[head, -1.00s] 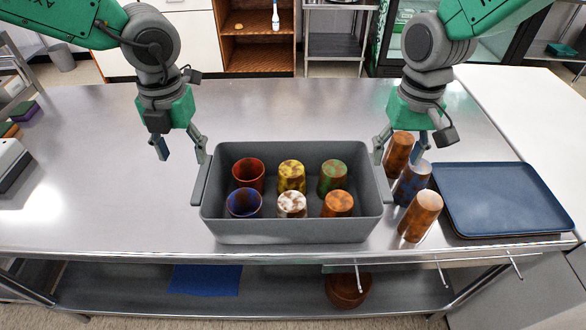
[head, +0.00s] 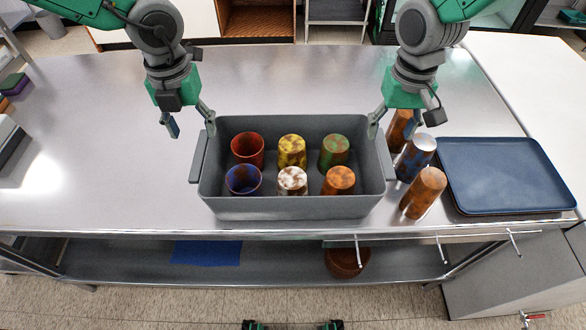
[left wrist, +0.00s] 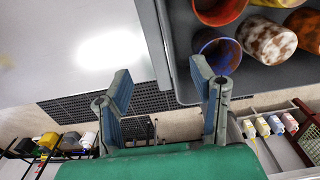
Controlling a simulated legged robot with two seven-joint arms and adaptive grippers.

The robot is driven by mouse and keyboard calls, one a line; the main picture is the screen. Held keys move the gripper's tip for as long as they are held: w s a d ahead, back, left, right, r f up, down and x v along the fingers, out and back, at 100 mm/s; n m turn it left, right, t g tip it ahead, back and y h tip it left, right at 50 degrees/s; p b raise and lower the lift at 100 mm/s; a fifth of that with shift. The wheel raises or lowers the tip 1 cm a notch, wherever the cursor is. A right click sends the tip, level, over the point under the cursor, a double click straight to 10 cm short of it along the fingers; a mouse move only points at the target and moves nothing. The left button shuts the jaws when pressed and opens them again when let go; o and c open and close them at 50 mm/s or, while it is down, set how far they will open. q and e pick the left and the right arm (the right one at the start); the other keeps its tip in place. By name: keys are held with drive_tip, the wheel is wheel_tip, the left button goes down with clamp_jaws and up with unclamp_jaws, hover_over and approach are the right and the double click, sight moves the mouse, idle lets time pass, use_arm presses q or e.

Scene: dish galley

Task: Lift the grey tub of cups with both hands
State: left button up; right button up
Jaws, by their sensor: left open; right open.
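The grey tub (head: 290,208) sits on the steel counter with several cups in two rows. Its back row has a red cup (head: 247,148), a yellow one (head: 292,151) and a green one (head: 335,151). Its front row has a blue cup (head: 243,180), a white one (head: 292,180) and an orange one (head: 338,180). My left gripper (head: 189,124) is open near the tub's back left corner, its fingers apart and empty; it also shows in the left wrist view (left wrist: 162,88). My right gripper (head: 391,127) is open near the back right corner. I cannot tell whether either touches the tub.
Several brown and blue patterned cups, such as the front one (head: 424,193), stand right of the tub, close to my right gripper. A dark blue tray (head: 505,175) lies beyond them. The counter (head: 100,150) is clear left of the tub. A lower shelf holds a brown bowl (head: 347,262).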

sight(200, 152)
use_arm(q)
wheel_tip(200, 152, down, 8)
use_arm(e)
wheel_tip(200, 152, down, 8)
drive_tip(key=shift+r, duration=0.1)
use_arm(q)
drive_tip(key=shift+a, duration=0.1)
clamp_jaws()
use_arm(e)
clamp_jaws()
